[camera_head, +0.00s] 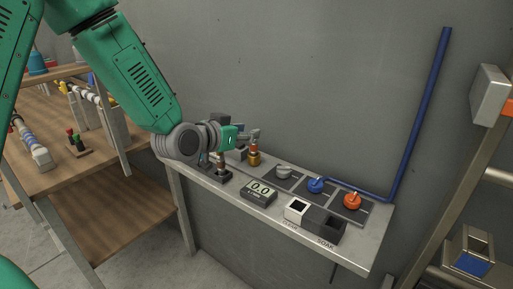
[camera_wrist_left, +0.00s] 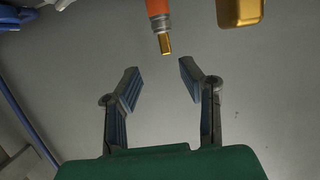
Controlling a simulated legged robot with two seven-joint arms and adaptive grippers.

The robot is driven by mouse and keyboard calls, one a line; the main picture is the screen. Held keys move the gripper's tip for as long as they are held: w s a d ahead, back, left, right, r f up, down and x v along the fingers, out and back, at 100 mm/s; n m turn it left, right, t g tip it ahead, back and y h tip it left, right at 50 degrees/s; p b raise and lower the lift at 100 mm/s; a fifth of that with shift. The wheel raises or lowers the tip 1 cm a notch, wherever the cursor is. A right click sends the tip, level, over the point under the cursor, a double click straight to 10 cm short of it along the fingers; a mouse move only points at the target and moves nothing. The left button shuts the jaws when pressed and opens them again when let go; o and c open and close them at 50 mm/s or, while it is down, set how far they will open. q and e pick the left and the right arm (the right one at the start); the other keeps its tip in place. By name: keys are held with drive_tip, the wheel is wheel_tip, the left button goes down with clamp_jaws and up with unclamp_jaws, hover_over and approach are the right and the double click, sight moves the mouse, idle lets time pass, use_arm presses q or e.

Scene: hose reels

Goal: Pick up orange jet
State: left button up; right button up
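The orange jet (camera_wrist_left: 159,12) shows at the top of the left wrist view, with a grey collar and a gold tip pointing towards the space between my fingers. In the head view an orange part (camera_head: 254,146) shows just under my left gripper's fingers, above a gold part (camera_head: 254,159). My left gripper (camera_wrist_left: 155,75) is open and empty, its two fingers apart. The jet's tip lies just beyond the fingertips, roughly centred between them. The jet's other end is out of the wrist view. My right gripper is not in view.
A gold block (camera_wrist_left: 240,12) is close beside the jet in the wrist view. The narrow shelf (camera_head: 372,244) holds a display (camera_head: 258,191), a white bin (camera_head: 297,210), a dark bin (camera_head: 324,226), a blue knob (camera_head: 316,185) and an orange knob (camera_head: 353,201). The grey wall (camera_head: 300,80) stands behind.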

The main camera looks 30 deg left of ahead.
sight(254, 145)
use_arm(q)
drive_tip(key=w, duration=0.1)
drive_tip(key=w+f, duration=0.1)
drive_tip(key=w+a+f, duration=0.1)
drive_tip(key=w, duration=0.1)
drive_tip(key=shift+w+f, duration=0.1)
drive_tip(key=shift+f, duration=0.1)
drive_tip(key=shift+w+a+f, duration=0.15)
drive_tip(key=shift+w+a, duration=0.05)
drive_tip(key=shift+s+d+r, duration=0.1)
drive_tip(key=shift+d+r, duration=0.1)
drive_tip(key=shift+d, duration=0.1)
drive_tip(key=shift+c, duration=1.1)
drive_tip(key=shift+d, duration=0.25)
clamp_jaws()
drive_tip(key=shift+d, duration=0.1)
